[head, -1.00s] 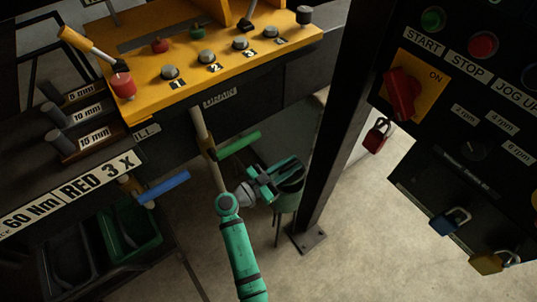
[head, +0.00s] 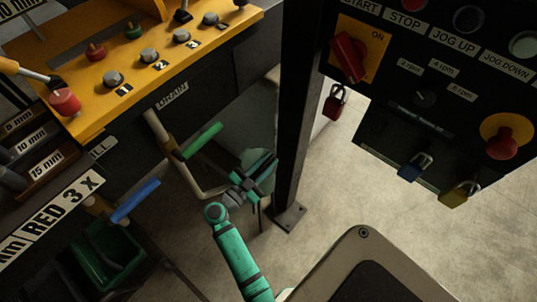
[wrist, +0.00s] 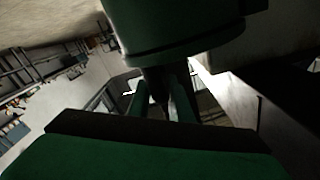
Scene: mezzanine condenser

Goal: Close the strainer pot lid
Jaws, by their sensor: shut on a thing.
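The strainer pot (head: 262,158) shows in the head view as a dark green round body beside the foot of the black post, partly hidden by my gripper. In the wrist view a large green round body (wrist: 180,32) fills the top, just beyond my fingers. My gripper (head: 254,180) is at the pot's near side. In the wrist view its two green fingers (wrist: 160,98) are shut on a dark handle-like piece (wrist: 157,80) under that body. I take this piece to be the lid's handle; the lid's edge and how far it stands open cannot be made out.
A black post (head: 298,130) stands close on the right of my gripper. A green-handled valve lever (head: 202,140) and a pale pipe (head: 180,160) are close on the left, with a blue lever (head: 135,201) farther left. Bare floor (head: 345,190) lies to the right.

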